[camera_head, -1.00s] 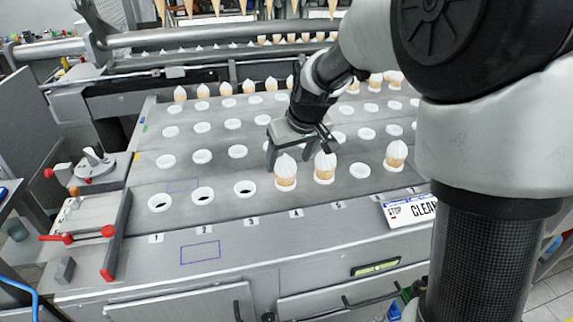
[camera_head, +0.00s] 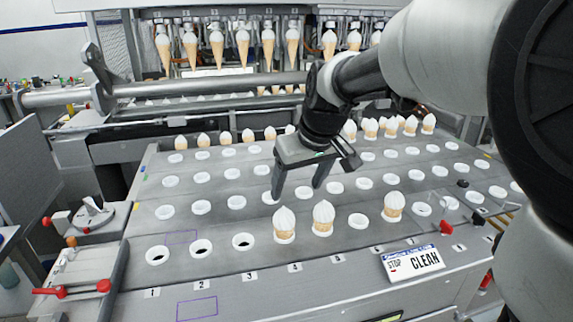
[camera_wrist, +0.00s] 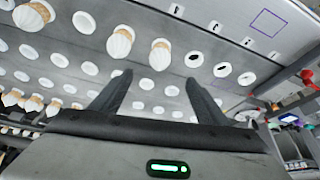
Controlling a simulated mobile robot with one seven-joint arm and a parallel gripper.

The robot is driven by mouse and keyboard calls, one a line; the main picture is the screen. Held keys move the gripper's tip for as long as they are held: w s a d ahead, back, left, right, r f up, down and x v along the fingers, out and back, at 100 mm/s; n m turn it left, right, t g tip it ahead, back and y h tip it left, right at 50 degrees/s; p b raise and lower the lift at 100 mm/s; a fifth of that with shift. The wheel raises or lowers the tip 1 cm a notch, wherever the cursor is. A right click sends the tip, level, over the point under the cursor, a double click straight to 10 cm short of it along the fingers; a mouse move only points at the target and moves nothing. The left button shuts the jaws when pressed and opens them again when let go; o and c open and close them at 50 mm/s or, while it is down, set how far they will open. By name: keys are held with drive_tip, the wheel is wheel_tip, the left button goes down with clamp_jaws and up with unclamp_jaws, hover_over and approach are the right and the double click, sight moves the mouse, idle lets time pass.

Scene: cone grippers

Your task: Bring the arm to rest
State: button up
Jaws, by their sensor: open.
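My gripper (camera_head: 296,190) is open and empty above the metal table (camera_head: 160,192), with its fingers pointing down over the white ring holders. In the wrist view its two fingers (camera_wrist: 160,92) are apart with nothing between them. Two ice cream cones, the left one (camera_head: 284,222) and the right one (camera_head: 323,216), stand upright in front-row holders, below and in front of the fingers in the head view. A third cone (camera_head: 392,206) stands farther right. The wrist view also shows these cones, such as the middle one (camera_wrist: 160,52).
A row of cones (camera_head: 225,138) lines the back of the table, and more cones hang in a rack (camera_head: 217,47) behind it. A lever with red knobs (camera_head: 75,289) is at the left.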

drive_tip(key=s+d+r+m+h+p, duration=0.1)
drive_tip(key=s+d+r+p, duration=0.3)
drive_tip(key=s, duration=0.7)
drive_tip(key=s+d+r+m+t+p, duration=0.1)
drive_tip(key=s+d+r+m+p, duration=0.2)
drive_tip(key=s+r+p, duration=0.5)
drive_tip(key=s+d, duration=0.1)
drive_tip(key=s, duration=0.2)
drive_tip(key=shift+s+d+m+h, duration=0.3)
drive_tip(key=shift+s+d+h, duration=0.05)
drive_tip(key=shift+h, duration=0.05)
